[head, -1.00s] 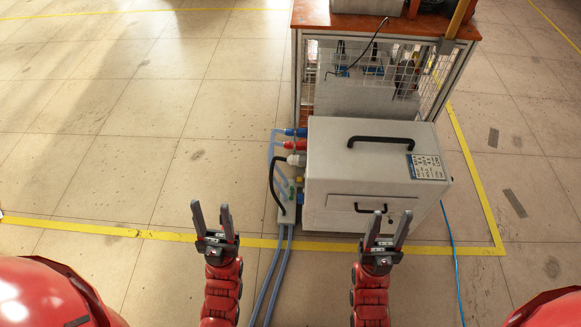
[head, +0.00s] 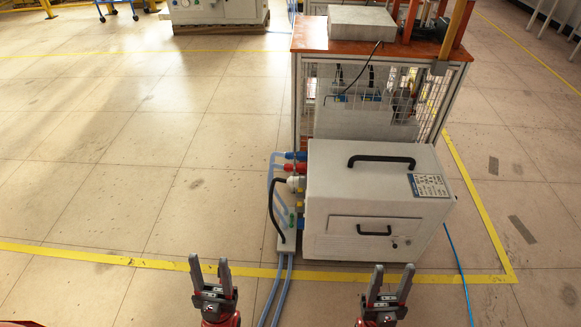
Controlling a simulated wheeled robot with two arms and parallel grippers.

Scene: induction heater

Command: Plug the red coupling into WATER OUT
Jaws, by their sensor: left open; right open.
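A red coupling (head: 296,168) sits at the left side of the white heater cabinet (head: 372,187), just below a blue coupling (head: 295,156). It is small in the head view, and I cannot tell whether it is seated in a port. The WATER OUT label cannot be read from here. My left gripper (head: 210,273) is open and empty, in front of and left of the cabinet. My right gripper (head: 388,283) is open and empty, in front of the cabinet. Both are well apart from the coupling.
Two blue hoses (head: 276,289) run along the floor from a pale panel beside the cabinet. A black cable (head: 272,205) loops there. An orange-topped bench (head: 312,37) with mesh sides stands behind. Yellow floor tape (head: 110,258) crosses in front. Floor to the left is clear.

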